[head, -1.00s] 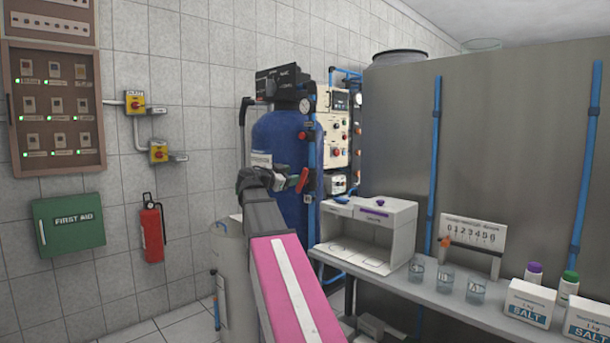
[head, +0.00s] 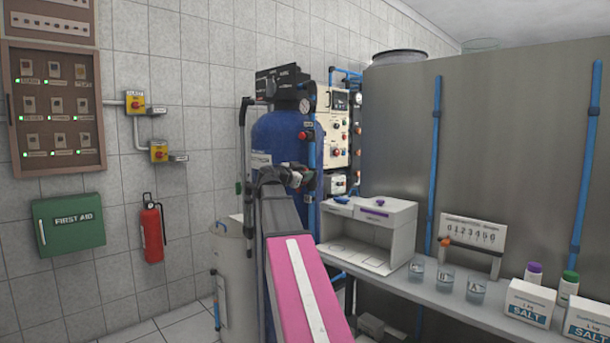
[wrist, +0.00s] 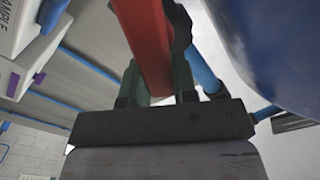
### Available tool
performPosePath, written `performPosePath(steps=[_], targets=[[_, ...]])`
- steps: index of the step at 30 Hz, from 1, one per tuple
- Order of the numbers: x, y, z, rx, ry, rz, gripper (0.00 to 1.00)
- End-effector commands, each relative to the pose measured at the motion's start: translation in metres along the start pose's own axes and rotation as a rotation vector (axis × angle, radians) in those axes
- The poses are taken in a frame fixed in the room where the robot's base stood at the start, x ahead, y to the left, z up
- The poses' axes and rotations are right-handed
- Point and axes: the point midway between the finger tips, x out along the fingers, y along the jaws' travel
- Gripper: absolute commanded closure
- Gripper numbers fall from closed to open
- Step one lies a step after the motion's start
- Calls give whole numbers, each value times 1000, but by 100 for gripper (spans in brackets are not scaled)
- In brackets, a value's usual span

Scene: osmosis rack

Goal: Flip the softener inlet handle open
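A red handle (wrist: 146,42) fills the upper middle of the wrist view. I take it for the softener inlet handle. The dark green fingers of my gripper (wrist: 160,88) stand on either side of it, with no clear gap, so the gripper looks shut on it. In the head view my gripper (head: 288,177) is in front of the blue softener tank (head: 282,135), near its blue vertical pipe. My wrist and arm hide the handle there, and its exact angle cannot be told.
A bench (head: 445,301) with a white open box (head: 400,225), beakers and salt boxes stands to the right. A pale round tank (head: 232,262) stands left of my arm. A control panel (head: 335,140) is right of the softener. The wrist view shows the blue tank (wrist: 280,50) close by.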

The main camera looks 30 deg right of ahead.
Motion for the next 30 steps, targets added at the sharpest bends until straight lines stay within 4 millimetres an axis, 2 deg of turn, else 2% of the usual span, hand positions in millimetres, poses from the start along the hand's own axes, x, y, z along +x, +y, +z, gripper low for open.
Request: performPosePath(steps=[11,30], targets=[[0,-2,0,-38,0,1,97],[0,-15,4,-425,0,1,97]])
